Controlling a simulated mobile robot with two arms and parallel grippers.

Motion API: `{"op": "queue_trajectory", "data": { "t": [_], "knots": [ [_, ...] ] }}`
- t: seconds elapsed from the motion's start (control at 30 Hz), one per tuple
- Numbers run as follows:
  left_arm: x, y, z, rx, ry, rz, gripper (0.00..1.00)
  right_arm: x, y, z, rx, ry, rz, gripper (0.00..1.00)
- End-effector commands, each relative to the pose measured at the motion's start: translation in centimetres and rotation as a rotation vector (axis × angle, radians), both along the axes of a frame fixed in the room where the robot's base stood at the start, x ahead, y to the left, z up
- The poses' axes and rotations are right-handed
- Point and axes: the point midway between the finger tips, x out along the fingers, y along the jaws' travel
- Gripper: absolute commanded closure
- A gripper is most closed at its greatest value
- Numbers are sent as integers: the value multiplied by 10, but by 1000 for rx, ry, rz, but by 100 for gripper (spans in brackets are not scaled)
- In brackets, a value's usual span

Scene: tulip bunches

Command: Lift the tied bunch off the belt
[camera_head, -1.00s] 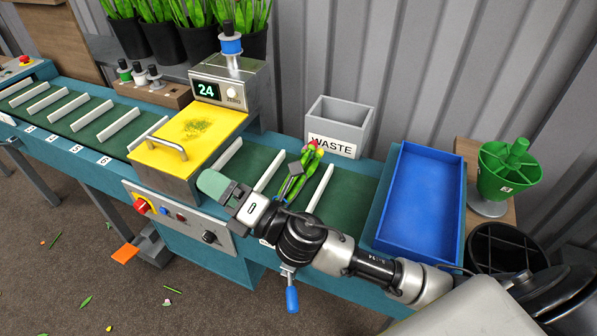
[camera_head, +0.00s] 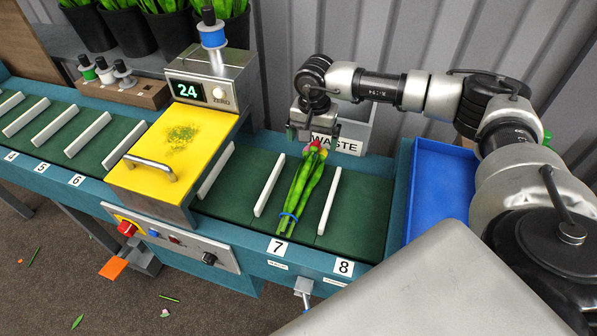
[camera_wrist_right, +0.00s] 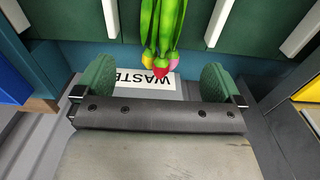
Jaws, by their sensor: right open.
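The tied bunch (camera_head: 299,192) lies on the green belt (camera_head: 357,215) between two white dividers, above label 7. A blue band holds its green stems at the near end. Its pink and yellow flower heads point to the far side, toward the waste bin. My right gripper (camera_head: 312,132) is beyond the flower heads, over the belt's far edge by the bin. In the right wrist view it is open (camera_wrist_right: 158,82), with the flower tips of the bunch (camera_wrist_right: 163,30) just ahead, between the two green finger pads. Nothing is held. My left gripper is not in view.
The grey waste bin (camera_head: 357,131) stands behind the belt, partly hidden by my right arm. A blue tray (camera_head: 437,192) is at the belt's right end. The yellow-topped scale unit (camera_head: 180,145) with display 24 stands to the left. White dividers (camera_head: 329,201) flank the bunch.

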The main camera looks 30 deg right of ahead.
Motion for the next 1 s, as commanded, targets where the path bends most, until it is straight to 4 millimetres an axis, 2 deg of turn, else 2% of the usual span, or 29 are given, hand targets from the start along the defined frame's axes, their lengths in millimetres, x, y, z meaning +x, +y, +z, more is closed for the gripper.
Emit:
{"op": "queue_trajectory", "data": {
  "t": [0.1, 0.2, 0.47, 0.7, 1.0],
  "knots": [
    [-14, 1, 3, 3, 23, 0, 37, -1, 1, -20, -2, 5, 2, 2],
    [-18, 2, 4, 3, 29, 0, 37, 0, 1, -35, 0, 4, 1, 2],
    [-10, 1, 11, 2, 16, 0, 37, 1, 5, -56, 3, 4, 2, 2],
    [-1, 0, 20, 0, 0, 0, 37, 3, 8, -91, 3, 3, 0, 2],
    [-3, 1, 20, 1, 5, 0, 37, 3, 8, -98, 4, 0, 1, 2]
  ]
}}
